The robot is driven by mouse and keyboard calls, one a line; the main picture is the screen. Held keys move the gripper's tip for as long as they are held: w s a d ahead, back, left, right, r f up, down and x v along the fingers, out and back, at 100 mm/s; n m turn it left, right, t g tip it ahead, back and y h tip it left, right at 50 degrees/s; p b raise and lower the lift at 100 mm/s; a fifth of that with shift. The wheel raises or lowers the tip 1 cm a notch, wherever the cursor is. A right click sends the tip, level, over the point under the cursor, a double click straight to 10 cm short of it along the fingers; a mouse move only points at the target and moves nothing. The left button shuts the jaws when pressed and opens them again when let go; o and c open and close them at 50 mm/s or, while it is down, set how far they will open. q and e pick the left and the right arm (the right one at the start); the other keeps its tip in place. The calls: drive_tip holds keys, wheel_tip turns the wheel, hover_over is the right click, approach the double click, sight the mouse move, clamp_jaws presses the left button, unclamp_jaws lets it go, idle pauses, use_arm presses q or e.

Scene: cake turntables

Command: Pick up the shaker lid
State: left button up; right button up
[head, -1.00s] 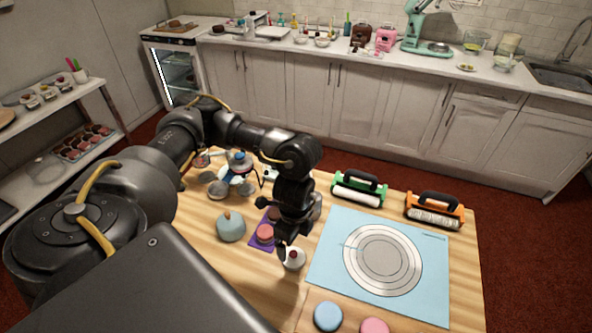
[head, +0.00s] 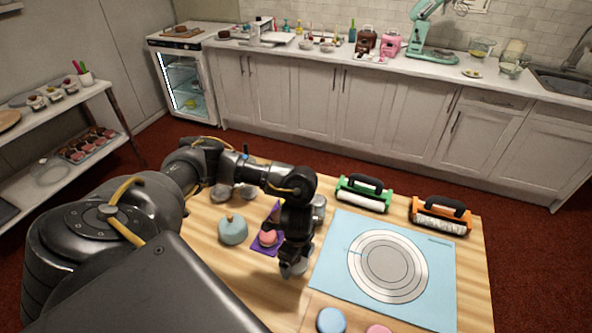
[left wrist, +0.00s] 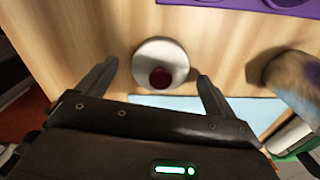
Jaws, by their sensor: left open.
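The shaker lid, a white round piece with a dark red knob (left wrist: 161,77), lies on the wooden table in the left wrist view. My left gripper (left wrist: 157,71) is open, with one finger on either side of the lid and a gap to each. In the head view my left gripper (head: 293,270) points down over the lid's spot and mostly hides it. I cannot tell how high the fingertips are above the table. A blurred metallic cylinder (left wrist: 296,82) stands right of the lid in the left wrist view; it also shows beside my gripper (head: 319,203). My right gripper is not in view.
A light blue mat (head: 335,275) with grey rings lies to the right.

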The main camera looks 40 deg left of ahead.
use_arm(q)
drive_tip(key=shift+f, duration=0.55)
drive_tip(key=c, duration=1)
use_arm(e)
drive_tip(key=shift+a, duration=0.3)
use_arm(q)
drive_tip(key=shift+r, duration=0.15)
